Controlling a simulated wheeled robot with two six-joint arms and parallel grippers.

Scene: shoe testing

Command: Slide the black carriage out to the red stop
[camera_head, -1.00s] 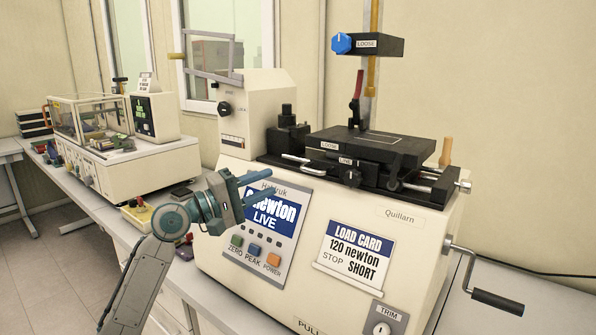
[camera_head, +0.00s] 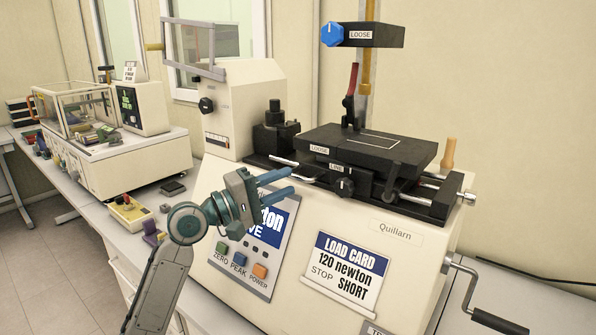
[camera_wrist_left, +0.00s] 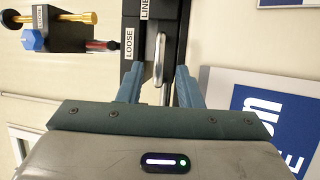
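The black carriage (camera_head: 398,153) is a flat plate on rails across the top of the cream machine, with a LOOSE label on its front edge. A red lever (camera_head: 352,82) stands behind the carriage; I cannot identify a red stop. My right gripper is not seen.
A load card (camera_head: 346,266) reads 120 newton, STOP SHORT. A crank (camera_head: 495,320) juts out at lower right. A blue knob (camera_head: 332,34) sits on the arm above the carriage. Another machine (camera_head: 130,160) and small items lie on the bench at left.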

